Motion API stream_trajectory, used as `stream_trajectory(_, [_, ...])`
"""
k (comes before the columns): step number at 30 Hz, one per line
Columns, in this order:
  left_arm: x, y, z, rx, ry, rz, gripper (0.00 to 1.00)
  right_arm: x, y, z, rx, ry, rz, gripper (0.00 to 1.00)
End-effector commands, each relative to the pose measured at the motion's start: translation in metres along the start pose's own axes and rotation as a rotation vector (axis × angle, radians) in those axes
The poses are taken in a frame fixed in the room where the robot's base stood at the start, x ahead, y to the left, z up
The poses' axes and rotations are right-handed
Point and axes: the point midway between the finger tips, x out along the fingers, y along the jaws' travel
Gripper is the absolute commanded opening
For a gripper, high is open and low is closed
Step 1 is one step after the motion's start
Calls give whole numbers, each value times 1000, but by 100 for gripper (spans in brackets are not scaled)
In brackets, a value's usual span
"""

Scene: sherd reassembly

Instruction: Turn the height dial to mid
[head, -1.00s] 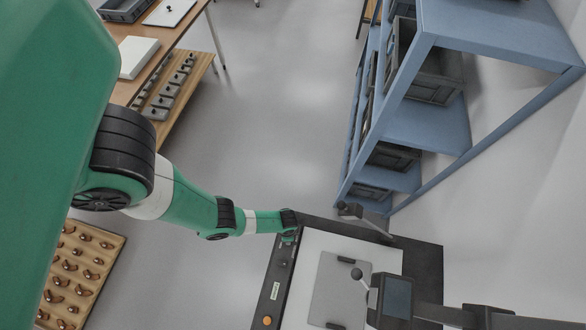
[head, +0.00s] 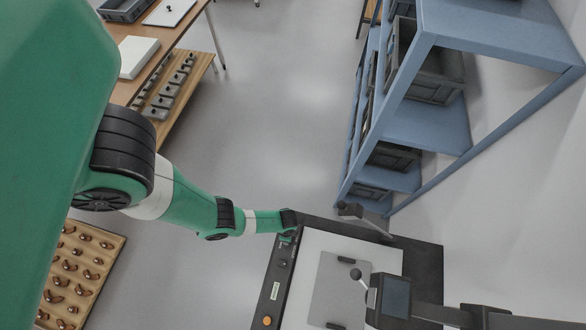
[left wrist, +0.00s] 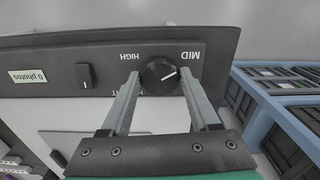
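The height dial (left wrist: 160,74) is a round black knob with a white pointer line, on the dark panel of the photo station. In the left wrist view its labels appear upside down, with HIGH at upper left and MID at upper right. The pointer points right and slightly up, roughly towards MID; I cannot tell whether it is exactly on it. My left gripper (left wrist: 160,85) has its fingers apart, one on each side of the dial, with no clear grip seen. In the head view my left gripper (head: 288,236) is at the panel's far left corner. My right gripper is not in view.
A rocker switch (left wrist: 84,77) and a "0 photos" display (left wrist: 29,76) share the panel. The station carries a grey plate (head: 338,285), a small screen (head: 396,298) and an orange button (head: 267,321).

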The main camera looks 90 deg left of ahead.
Motion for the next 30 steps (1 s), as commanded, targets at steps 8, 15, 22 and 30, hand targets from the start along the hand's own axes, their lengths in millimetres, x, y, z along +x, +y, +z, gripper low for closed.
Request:
stream_trajectory(8, [0, 0, 0, -1, 0, 0, 88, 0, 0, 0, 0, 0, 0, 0])
stream_trajectory(15, [-10, 0, 0, -1, 1, 0, 88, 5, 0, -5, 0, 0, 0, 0])
stream_trajectory(22, [-62, 0, 0, -1, 0, 0, 88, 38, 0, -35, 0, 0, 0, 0])
stream_trajectory(30, [-109, 0, 0, -1, 0, 0, 88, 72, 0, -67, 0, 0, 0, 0])
